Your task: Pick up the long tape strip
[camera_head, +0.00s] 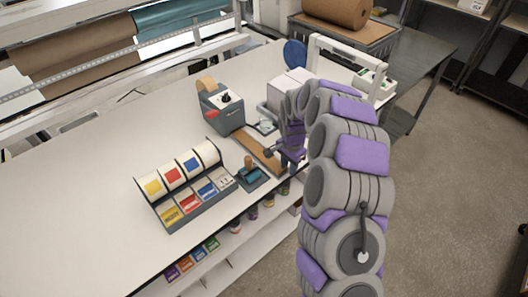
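The long tape strip (254,146) is a flat brown band on the white table. It runs from beside the grey tape dispenser (222,108) toward the table's near right edge. My gripper (283,163) is low at the strip's right end. The fingers are small and dark, and they and my arm hide part of that end. I cannot tell whether they touch the strip or how far apart they are.
A stamp with a wooden handle (249,167) stands close left of the strip. A rack of colored label rolls (185,185) is further left. White boxes (288,88) and a blue disc (295,54) stand behind my gripper. The table's left part is clear.

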